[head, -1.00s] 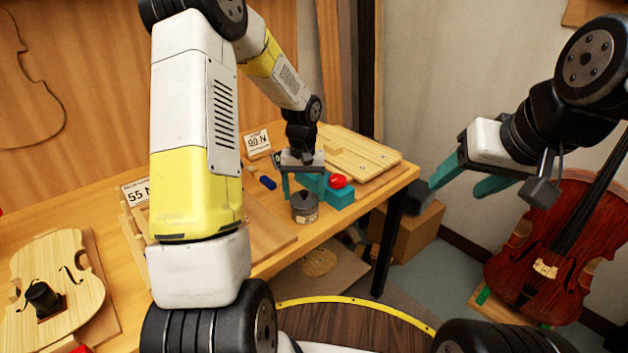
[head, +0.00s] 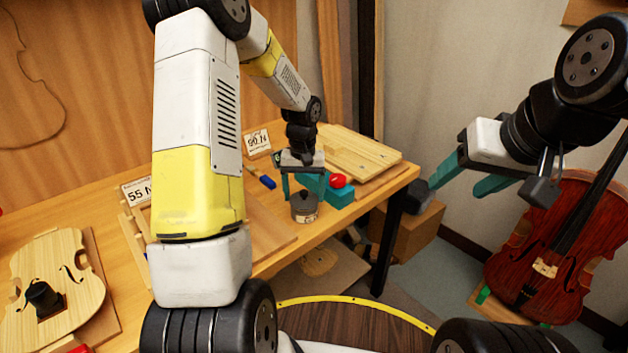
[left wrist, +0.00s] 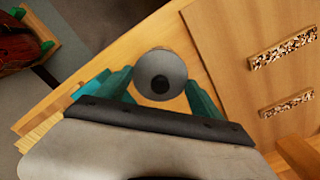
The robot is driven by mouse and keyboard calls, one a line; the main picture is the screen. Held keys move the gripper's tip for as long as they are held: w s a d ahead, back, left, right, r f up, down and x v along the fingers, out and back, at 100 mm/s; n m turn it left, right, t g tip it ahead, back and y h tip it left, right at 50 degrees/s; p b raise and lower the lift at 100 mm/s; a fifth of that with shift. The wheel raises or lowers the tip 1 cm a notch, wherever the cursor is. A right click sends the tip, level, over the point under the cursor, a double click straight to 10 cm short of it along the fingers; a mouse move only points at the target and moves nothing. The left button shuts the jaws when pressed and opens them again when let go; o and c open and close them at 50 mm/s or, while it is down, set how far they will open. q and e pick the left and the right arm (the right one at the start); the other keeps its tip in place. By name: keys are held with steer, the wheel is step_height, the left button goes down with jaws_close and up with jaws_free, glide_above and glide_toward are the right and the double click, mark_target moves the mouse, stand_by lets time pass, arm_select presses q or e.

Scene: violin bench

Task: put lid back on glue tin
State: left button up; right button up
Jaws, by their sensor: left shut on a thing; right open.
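The glue tin (head: 305,213) is a small round tin with a pale label, upright near the right front edge of the bench. Its grey lid (head: 304,197) shows at the tin's top; it is a round disc with a dark knob in the left wrist view (left wrist: 174,64). I cannot tell whether the lid is fully seated. My left gripper (head: 304,192) points down over the tin, its teal fingers shut on the lid from both sides. The lid hides most of the tin in the left wrist view. My right gripper (head: 458,186) is open and empty, off the bench's right side.
Pale boards (head: 355,150) lie behind. A blue-handled tool (head: 267,182) lies to the left. A red violin (head: 560,250) stands at far right.

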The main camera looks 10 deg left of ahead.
stand_by(0.4)
arm_select(q)
steer(key=o, duration=1.4)
steer(key=shift+c, duration=0.2)
steer(key=shift+r, duration=0.1)
steer(key=shift+r, duration=3.4)
jaws_close()
steer(key=shift+f, duration=0.1)
